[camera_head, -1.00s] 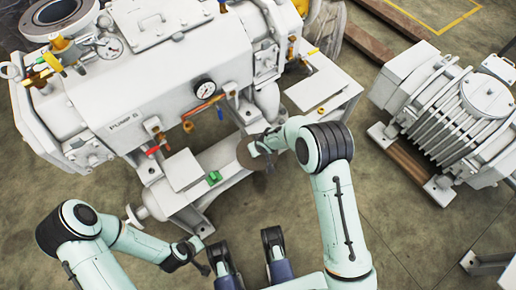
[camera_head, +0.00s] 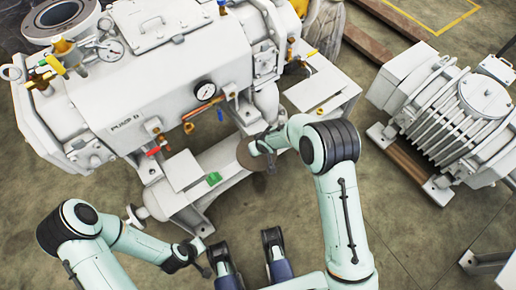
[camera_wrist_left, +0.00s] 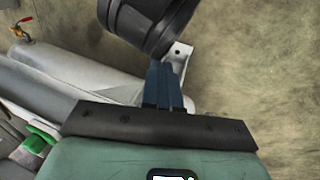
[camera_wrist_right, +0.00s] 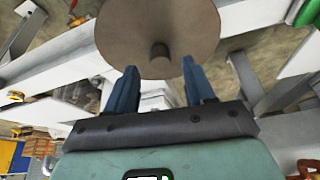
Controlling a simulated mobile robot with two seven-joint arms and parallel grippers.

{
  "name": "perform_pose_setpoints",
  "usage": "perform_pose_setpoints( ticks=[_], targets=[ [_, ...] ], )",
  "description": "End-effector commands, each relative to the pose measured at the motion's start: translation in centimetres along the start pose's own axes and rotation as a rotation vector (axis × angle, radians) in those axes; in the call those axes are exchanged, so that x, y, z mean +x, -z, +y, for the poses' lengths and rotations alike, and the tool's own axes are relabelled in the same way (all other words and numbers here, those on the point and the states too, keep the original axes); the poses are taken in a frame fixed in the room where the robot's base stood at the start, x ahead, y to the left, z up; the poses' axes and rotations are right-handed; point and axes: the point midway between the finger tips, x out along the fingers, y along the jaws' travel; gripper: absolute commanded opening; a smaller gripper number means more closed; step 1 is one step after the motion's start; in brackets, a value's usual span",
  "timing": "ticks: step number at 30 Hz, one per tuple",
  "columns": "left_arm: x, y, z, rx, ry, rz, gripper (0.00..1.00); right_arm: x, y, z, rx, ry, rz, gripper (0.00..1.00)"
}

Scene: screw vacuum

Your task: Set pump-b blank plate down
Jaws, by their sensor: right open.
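The blank plate (camera_head: 249,153) is a round brown-grey disc beside the long grey cylinder on the near side of pump B (camera_head: 165,75). In the right wrist view the plate (camera_wrist_right: 150,25) shows its flat face with a short round knob (camera_wrist_right: 160,60). My right gripper (camera_head: 262,150) is at the plate. In its wrist view the two blue fingers (camera_wrist_right: 159,68) stand apart, one on either side of the knob, with gaps visible. What the plate rests on is hidden. My left gripper (camera_head: 205,268) is away from the plate, low in the view; its fingers (camera_wrist_left: 165,75) are together and empty.
A green part (camera_head: 214,179) and a flat white plate (camera_head: 184,171) sit left of the blank plate. A pale platform (camera_head: 325,90) is behind my right arm. A finned grey machine (camera_head: 465,115) stands at the right. Bare floor (camera_head: 420,235) lies at the lower right.

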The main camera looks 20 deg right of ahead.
Motion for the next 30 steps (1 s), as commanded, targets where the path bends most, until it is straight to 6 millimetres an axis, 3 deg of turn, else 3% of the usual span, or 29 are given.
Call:
perform_pose_setpoints(
  ticks=[1,6,12,18,30],
  targets=[
    [-0.6,-0.5,0.2,0.002,-0.001,-0.013,0.00,-1.6,0.3,0.0,0.000,0.000,0.004,0.53],
    [-1.6,-1.9,0.6,0.005,-0.004,-0.057,0.00,-5.3,0.2,0.0,-0.002,0.000,0.003,0.53],
    [-2.4,-3.0,0.8,0.008,-0.005,-0.089,0.00,-8.2,0.1,0.0,0.000,0.000,0.002,0.53],
    [-2.6,-3.4,0.9,0.008,-0.006,-0.101,0.00,-9.1,0.0,0.0,-0.002,0.000,0.000,0.53],
    [-2.6,-3.4,0.8,0.008,-0.005,-0.101,0.00,-9.1,0.0,0.0,-0.001,0.000,0.000,0.53]
  ],
)
